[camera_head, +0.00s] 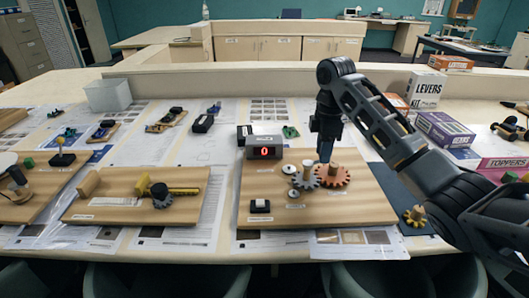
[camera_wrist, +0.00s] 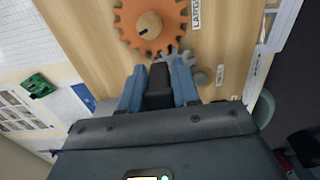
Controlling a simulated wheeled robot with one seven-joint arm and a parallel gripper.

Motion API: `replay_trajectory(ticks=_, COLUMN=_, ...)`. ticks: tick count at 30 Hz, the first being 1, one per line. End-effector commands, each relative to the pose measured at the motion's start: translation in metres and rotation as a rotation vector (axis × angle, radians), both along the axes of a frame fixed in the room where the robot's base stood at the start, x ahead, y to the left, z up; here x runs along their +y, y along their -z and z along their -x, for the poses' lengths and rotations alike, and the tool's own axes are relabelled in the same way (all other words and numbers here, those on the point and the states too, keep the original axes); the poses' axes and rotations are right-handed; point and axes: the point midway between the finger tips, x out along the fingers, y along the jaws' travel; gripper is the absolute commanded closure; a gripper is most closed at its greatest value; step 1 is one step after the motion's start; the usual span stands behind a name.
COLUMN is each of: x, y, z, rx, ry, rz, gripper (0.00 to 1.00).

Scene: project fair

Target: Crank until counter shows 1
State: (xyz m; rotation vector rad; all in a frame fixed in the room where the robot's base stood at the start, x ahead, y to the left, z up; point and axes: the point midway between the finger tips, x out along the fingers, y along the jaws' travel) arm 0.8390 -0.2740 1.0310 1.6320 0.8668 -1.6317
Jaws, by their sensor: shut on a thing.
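The counter (camera_head: 265,147) is a dark box on the wooden gear board (camera_head: 262,190), with a red 0 lit. On the board are an orange gear (camera_head: 340,181) with a wooden peg and a grey gear (camera_head: 304,184) beside it. The orange gear also shows at the top of the wrist view (camera_wrist: 128,22). My gripper (camera_head: 325,158) points down at the gears. In the wrist view its blue fingers (camera_wrist: 158,75) are shut on a dark piece (camera_wrist: 158,86). I cannot tell whether this is the crank handle. The grey gear is mostly hidden in that view.
A small black block (camera_head: 260,206) sits at the board's front left. Another wooden board (camera_head: 105,208) with a yellow part is to the left. A yellow gear (camera_head: 415,215) lies right of the board on a dark mat. Labelled boxes (camera_head: 443,131) stand at the right.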

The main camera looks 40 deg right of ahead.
Motion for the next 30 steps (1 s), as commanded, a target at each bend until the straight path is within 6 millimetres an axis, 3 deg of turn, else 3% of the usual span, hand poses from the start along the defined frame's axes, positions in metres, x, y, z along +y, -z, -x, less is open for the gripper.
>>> replay_trajectory(ticks=23, x=0.000, y=0.000, z=0.000, rx=0.000, ry=0.000, rz=0.000, gripper=0.91)
replay_trajectory(ticks=30, x=0.004, y=0.000, z=0.012, rx=-0.002, ry=0.000, rz=0.001, gripper=0.91)
